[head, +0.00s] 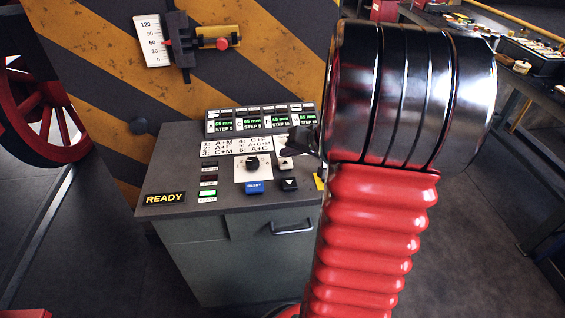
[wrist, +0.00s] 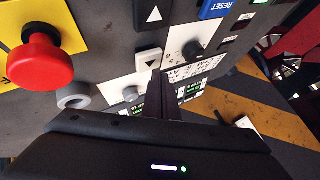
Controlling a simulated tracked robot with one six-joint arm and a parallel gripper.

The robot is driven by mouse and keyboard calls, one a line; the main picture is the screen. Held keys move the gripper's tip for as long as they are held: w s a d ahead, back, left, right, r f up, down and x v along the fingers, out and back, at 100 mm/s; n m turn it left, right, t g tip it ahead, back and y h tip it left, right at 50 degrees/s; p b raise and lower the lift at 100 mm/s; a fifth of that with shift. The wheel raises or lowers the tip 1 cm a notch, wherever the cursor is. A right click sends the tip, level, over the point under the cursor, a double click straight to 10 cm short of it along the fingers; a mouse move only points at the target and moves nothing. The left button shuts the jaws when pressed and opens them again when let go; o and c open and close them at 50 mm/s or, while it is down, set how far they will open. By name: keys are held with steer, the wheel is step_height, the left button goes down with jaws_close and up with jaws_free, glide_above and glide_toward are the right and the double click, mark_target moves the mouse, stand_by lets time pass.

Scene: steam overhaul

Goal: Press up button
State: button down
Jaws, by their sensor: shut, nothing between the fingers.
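The wrist view shows the panel turned over, with the up button (wrist: 150,60) close to my fingertips and the down button (wrist: 153,15) at the top edge. My gripper (head: 291,153) is shut and empty. Its fingertips (wrist: 157,76) are just beside the up button, on the side toward the displays. I cannot tell whether they touch the panel.
A rotary knob (head: 252,163), blue RESET button (head: 255,188) and lit green lamp (head: 208,193) lie left of the arrows. A row of displays (head: 247,122) stands behind. The READY sign (head: 165,198) is lit.

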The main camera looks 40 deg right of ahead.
mark_target(288, 164)
steer(key=shift+s+f, duration=0.1)
steer(key=shift+f, duration=0.3)
steer(key=shift+f, duration=0.65)
stand_by(1.2)
steer(key=shift+r, duration=1.1)
step_height(288, 164, up, 6)
stand_by(0.8)
stand_by(0.8)
